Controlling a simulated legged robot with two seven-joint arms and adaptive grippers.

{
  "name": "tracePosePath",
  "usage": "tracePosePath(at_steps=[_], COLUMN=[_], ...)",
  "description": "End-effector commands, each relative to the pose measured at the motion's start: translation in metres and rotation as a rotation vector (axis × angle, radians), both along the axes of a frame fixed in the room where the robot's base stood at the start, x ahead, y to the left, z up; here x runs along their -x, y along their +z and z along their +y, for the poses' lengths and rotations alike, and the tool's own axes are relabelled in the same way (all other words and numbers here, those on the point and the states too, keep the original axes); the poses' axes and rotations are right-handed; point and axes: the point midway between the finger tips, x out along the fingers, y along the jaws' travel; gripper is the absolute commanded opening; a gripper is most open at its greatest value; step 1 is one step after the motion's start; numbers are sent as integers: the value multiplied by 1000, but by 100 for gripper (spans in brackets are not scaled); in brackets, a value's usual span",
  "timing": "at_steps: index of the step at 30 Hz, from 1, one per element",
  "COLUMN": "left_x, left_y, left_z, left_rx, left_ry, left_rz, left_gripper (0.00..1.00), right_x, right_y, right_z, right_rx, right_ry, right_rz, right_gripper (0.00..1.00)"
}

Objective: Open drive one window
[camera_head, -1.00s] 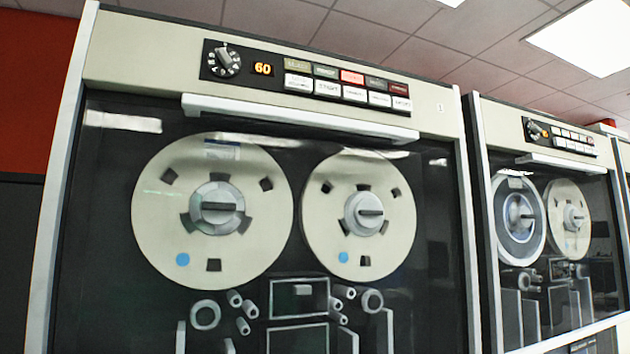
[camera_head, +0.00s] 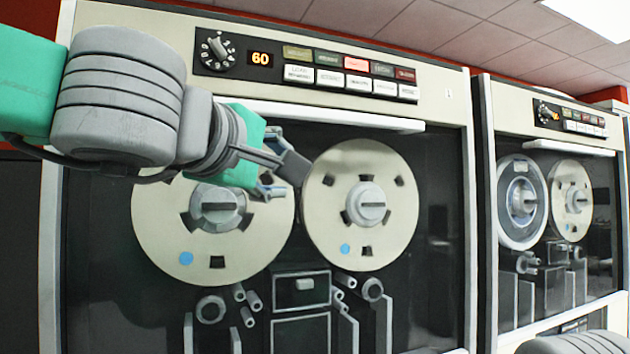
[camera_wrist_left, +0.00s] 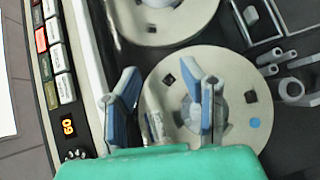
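The window of drive one (camera_head: 430,230) is the dark pane on the large left cabinet, in front of two cream tape reels. A pale handle bar (camera_head: 370,121) runs along its top edge, just under the control panel; its left part is hidden behind my arm. The bar also shows in the left wrist view (camera_wrist_left: 88,60), left of the fingers. My left gripper (camera_head: 282,168) is in front of the reels, below the bar. In the left wrist view its two fingers (camera_wrist_left: 165,92) are apart with nothing held between them. My right gripper is not in view.
The control panel (camera_head: 305,70) has a knob, a lit "60" and rows of buttons, close above the bar. A second tape drive (camera_head: 555,128) stands to the right. A grey ribbed part of mine shows at the bottom right.

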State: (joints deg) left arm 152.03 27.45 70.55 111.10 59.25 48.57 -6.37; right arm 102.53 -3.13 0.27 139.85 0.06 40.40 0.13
Motion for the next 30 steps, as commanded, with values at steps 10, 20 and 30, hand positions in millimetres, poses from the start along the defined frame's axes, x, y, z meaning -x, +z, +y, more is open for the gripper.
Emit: tracePosePath(at_steps=[10,20,30], left_x=[40,-16,-67], left_y=[94,93,94], left_z=[3,-24,-48], left_rx=[147,144,144], left_ry=[-32,-31,-32], left_rz=[-52,-51,-54], left_gripper=[36,36,36], right_x=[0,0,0], right_y=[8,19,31], right_z=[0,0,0], right_rx=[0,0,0], right_ry=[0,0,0], right_rz=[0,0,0], right_gripper=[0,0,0])
